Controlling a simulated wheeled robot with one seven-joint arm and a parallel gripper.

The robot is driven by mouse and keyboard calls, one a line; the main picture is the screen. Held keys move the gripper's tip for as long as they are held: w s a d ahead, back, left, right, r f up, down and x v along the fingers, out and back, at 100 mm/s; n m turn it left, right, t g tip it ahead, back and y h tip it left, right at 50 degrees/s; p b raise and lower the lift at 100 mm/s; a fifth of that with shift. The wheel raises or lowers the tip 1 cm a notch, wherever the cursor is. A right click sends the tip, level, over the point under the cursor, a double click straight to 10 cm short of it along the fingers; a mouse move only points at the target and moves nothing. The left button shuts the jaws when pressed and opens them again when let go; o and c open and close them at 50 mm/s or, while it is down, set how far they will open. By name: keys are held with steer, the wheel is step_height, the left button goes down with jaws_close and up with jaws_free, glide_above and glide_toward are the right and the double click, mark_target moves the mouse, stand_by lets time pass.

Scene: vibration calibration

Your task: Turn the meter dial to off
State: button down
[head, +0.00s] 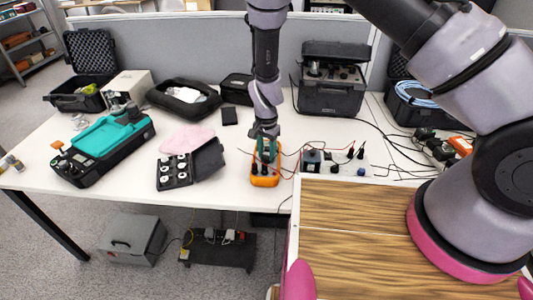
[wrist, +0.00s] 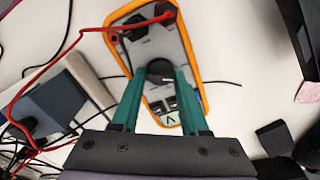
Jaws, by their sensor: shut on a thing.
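The meter (head: 265,179) is a handheld unit with an orange rim and grey face, lying on the white table. In the wrist view the meter (wrist: 195,55) fills the upper middle, with its round black dial (wrist: 160,71) near the centre. My gripper (wrist: 158,78), with green fingers, is shut on the dial from both sides. In the head view my gripper (head: 267,147) reaches straight down over the meter and hides the dial. A white line shows on the dial, but the setting it points to cannot be read. Red and black leads plug into the meter's far end in the wrist view.
Red test leads (wrist: 75,42) and black cables run beside the meter. A dark block (head: 311,160) stands just right of it. An open black case (head: 177,171) with white discs lies to the left, and a large black case (head: 331,88) stands behind.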

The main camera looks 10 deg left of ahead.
steer(key=shift+n, duration=1.8)
steer(key=shift+c, duration=2.1)
jaws_free()
step_height(320, 180, up, 11)
steer(key=shift+f, duration=0.1)
